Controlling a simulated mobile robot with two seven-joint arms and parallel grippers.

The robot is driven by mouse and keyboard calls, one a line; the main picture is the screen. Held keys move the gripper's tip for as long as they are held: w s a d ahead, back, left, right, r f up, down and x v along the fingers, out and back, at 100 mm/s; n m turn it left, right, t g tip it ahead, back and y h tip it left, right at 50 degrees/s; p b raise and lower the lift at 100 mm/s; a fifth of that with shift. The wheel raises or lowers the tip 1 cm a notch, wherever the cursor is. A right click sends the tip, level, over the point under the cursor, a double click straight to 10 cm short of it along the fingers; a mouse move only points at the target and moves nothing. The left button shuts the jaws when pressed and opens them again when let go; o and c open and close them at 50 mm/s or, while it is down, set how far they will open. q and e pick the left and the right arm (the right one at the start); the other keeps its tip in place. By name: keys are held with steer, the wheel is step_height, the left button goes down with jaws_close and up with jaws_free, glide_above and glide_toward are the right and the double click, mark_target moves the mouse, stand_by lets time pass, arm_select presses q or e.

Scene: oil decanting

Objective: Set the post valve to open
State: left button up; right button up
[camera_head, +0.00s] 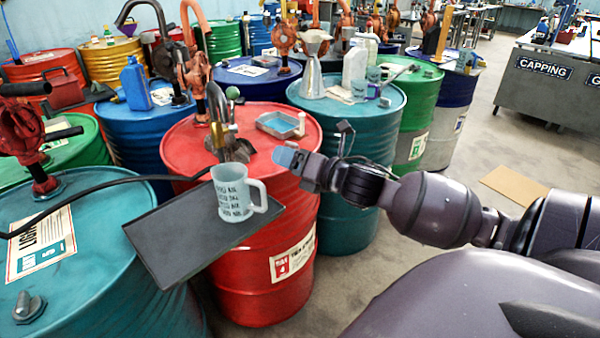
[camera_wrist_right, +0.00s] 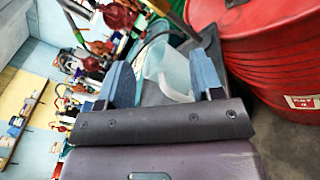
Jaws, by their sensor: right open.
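Whether this valve is open or shut I cannot tell. A frosted mug (camera_head: 231,195) with dark lettering stands below it on a dark tray (camera_head: 180,240). My right gripper (camera_head: 288,160) is apart from the valve, to its right, by the red drum's near rim. In the right wrist view the gripper (camera_wrist_right: 163,82) is open, its blue fingers apart and empty, with the mug (camera_wrist_right: 175,72) beyond them. My left gripper is out of view.
A shallow pan (camera_head: 281,124) lies on the red drum's lid. A black hose (camera_head: 95,188) runs from the left towards the post. A teal drum (camera_head: 362,120) stands behind my right gripper, and a teal drum (camera_head: 100,300) at front left.

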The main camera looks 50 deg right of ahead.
steer(key=s+f+m+g+h, duration=0.2)
steer(key=s+f+m, duration=0.1)
steer(key=f+m, duration=0.9)
steer(key=shift+s+a+f+m, duration=0.15)
steer(key=shift+a+f+m, duration=0.15)
steer(key=shift+m, duration=1.9)
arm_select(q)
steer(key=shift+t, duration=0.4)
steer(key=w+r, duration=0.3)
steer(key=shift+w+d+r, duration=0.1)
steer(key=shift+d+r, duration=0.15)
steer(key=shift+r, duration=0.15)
arm_select(e)
steer(key=s+a+f+m+g, duration=0.2)
steer(key=s+a+f+m, duration=0.4)
steer(key=s+f, duration=0.2)
steer(key=s+a+f+m+g+h, duration=0.1)
steer(key=s+a+f+m+g, duration=0.1)
steer(key=s+a+f+m, duration=0.4)
step_height(320, 180, down, 5)
steer(key=shift+s+a+r+m+g, duration=0.1)
steer(key=shift+s+a+m+g, duration=0.25)
steer(key=shift+s, duration=0.5)
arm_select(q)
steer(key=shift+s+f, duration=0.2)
